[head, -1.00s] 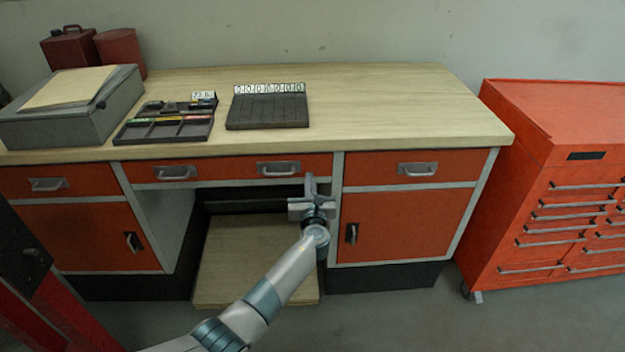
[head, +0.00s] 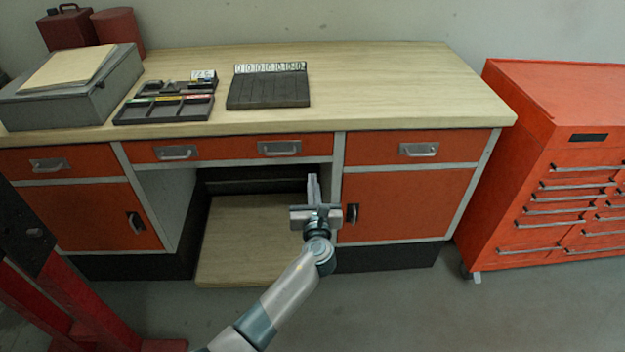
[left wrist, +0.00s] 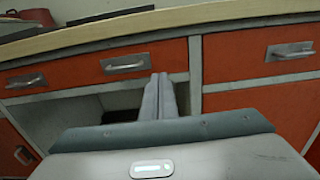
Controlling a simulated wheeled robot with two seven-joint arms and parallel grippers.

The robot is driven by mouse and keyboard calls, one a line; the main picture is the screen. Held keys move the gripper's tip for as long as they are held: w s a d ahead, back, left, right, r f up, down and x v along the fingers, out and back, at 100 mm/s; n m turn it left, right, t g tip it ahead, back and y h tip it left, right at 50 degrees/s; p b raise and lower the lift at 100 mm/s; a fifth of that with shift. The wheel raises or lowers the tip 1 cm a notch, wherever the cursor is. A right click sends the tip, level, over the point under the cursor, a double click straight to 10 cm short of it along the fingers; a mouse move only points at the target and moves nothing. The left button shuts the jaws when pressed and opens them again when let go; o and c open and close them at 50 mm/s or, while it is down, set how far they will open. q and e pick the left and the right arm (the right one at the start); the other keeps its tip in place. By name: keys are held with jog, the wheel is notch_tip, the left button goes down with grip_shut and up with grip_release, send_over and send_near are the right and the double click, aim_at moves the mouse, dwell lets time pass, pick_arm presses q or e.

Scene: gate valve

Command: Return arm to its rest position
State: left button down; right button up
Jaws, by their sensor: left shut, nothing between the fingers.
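My left arm comes in from the bottom of the head view. Its gripper (head: 313,188) is shut and empty, in front of the knee space of the workbench (head: 400,100). In the left wrist view the fingers (left wrist: 160,95) are closed together and point at the bench front, below the drawer row. They look clear of the drawers, with nothing between them. My right gripper is in neither view.
On the bench stand a grey box (head: 75,95), a black parts tray (head: 165,100) and a dark slotted board (head: 268,88). A red tool cabinet (head: 560,150) stands at the right. A red post (head: 60,300) is at the left. Floor is clear at front right.

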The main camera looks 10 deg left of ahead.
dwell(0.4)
pick_arm(q)
jog(key=s+f+n+g+h, duration=0.15)
jog(key=s+f+n, duration=0.35)
jog(key=f, duration=0.6)
jog(key=s+f+n+g+h, duration=0.1)
jog(key=s+f+n+g, duration=0.2)
jog(key=s+f, duration=0.6)
jog(key=s+f+n+g+h, duration=0.2)
jog(key=s+f+n+g, duration=0.15)
jog(key=f, duration=0.95)
jog(key=s+a+f+n+g, duration=0.1)
jog(key=s+f+n, duration=0.5)
jog(key=s, duration=0.5)
jog(key=s+a+f+n+g+h, duration=0.1)
jog(key=s+f+n, duration=0.5)
jog(key=s, duration=0.6)
jog(key=s+a+f+n+g+h, duration=0.1)
jog(key=s+f+n, duration=0.6)
jog(key=s, duration=0.4)
jog(key=shift+s+a+g, duration=0.15)
jog(key=shift+a+g, duration=0.1)
jog(key=shift+g, duration=0.15)
